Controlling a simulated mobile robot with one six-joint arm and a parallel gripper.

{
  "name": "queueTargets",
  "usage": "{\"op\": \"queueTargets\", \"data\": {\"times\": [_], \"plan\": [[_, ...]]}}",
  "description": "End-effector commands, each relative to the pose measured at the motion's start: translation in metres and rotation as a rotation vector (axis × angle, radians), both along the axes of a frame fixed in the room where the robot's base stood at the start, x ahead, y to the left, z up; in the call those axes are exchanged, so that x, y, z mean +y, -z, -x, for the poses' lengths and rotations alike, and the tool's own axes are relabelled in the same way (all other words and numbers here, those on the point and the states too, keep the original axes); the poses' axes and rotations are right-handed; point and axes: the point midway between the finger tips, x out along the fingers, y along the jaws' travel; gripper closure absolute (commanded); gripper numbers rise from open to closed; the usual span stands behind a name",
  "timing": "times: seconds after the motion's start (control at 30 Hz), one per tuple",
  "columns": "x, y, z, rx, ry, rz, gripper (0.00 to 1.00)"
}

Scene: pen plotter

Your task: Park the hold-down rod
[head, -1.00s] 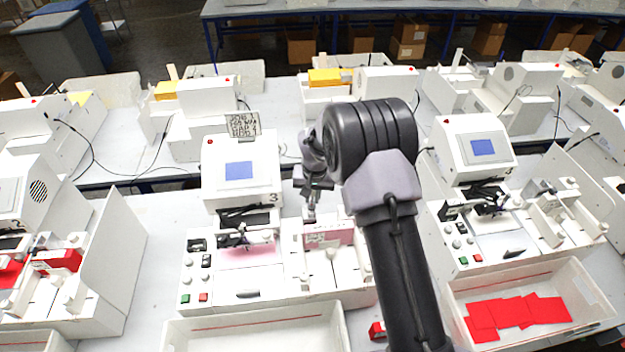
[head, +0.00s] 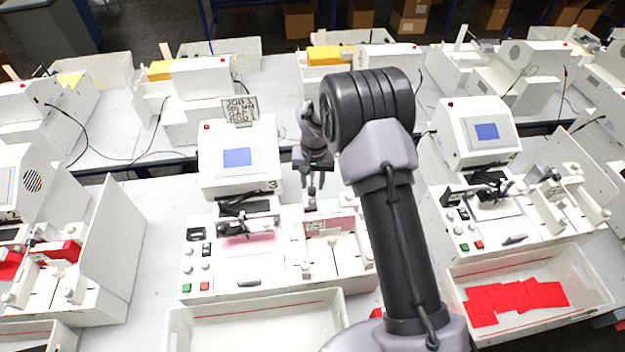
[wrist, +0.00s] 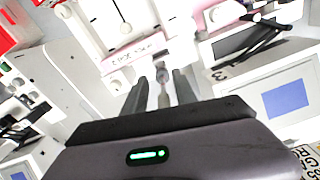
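The hold-down rod appears as a small grey upright piece with a rounded end (head: 311,194) at the back edge of the white plotter numbered 3 (head: 238,165). In the wrist view its grey end (wrist: 163,75) shows between the dark fingertips. My gripper (head: 313,179) is just above it, fingers pointing down and apart, with gaps visible on both sides; in the wrist view the fingers (wrist: 160,88) also stand apart. A pink-faced labelled block (head: 335,224) is just in front of the rod. The rod's lower end and exact seating are too small to tell.
A white tray (head: 176,325) stands in front of the plotter. The neighbouring plotter (head: 473,135) stands at the right, with a tray of red sheets (head: 590,295). A sign (head: 240,110) stands on plotter 3. My arm crosses right of centre.

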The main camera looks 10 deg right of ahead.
Motion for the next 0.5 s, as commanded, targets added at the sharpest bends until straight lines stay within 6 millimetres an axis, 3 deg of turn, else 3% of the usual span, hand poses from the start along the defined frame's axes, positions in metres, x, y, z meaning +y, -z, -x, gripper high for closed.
{"op": "queueTargets", "data": {"times": [0.33,0.5], "plan": [[0.000,-0.004,-0.001,-0.004,0.000,0.000,0.64],[0.000,-0.034,0.000,-0.008,0.001,0.000,0.64]]}}
